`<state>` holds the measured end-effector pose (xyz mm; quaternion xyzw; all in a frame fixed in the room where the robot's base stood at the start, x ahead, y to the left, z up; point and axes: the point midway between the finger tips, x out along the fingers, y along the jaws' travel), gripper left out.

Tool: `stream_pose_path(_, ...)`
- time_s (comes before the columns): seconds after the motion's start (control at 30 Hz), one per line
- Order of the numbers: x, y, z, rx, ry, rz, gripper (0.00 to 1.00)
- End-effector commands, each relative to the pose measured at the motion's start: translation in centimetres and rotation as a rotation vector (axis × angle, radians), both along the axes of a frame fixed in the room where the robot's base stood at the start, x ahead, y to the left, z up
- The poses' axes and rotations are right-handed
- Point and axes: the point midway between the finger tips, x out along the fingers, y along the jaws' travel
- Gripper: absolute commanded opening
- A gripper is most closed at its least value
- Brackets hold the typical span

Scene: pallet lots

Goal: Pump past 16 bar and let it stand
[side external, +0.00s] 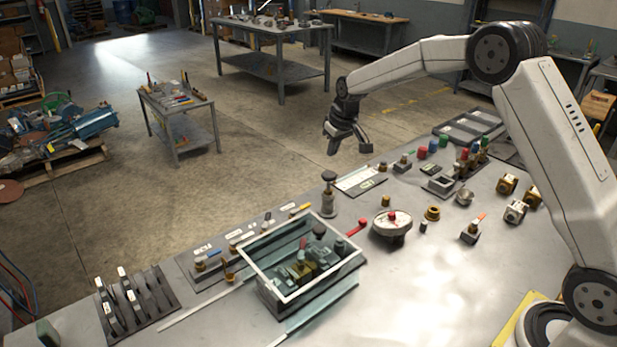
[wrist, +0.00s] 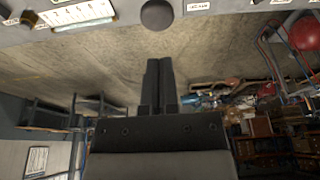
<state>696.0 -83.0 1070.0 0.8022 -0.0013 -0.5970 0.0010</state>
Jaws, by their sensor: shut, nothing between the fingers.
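A clear-walled box (side external: 345,264) with a pale rim stands on the bench, with dark and brass fittings inside. A red-ended lever (side external: 357,227) is at its far right corner. A round dial-like device (side external: 391,226) with a red knob on top stands right of it; no reading is legible. A dark-capped post (side external: 328,196) stands behind the box. My gripper (side external: 348,146) is raised near the bench's far edge, apart from these things. In the wrist view its fingers (wrist: 159,62) are together and empty. A dark round knob (wrist: 157,14) shows beyond them, seemingly the post's cap.
A slotted rack (side external: 135,305) is at the bench's left end. Brass fittings (side external: 508,184), small bottles and a grey tray (side external: 468,127) crowd the right and far right. A card (side external: 361,181) lies behind the post. The front right bench top is clear.

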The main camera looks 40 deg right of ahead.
Motion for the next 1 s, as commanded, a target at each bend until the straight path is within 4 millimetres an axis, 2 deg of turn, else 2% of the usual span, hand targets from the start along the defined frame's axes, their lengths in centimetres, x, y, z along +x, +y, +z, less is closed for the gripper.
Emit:
stream_pose_path(0.2, 0.6, 0.0, -3.1, 0.000, 0.002, 0.000, 0.00)
stream_pose_path(0.4, 0.6, 0.0, -5.0, 0.000, 0.000, 0.000, 0.00)
stream_pose_path(0.6, 0.6, 0.0, -5.8, 0.000, 0.000, 0.000, 0.00)
stream_pose_path(1.0, 0.6, 0.0, -6.1, 0.000, 0.000, 0.000, 0.00)
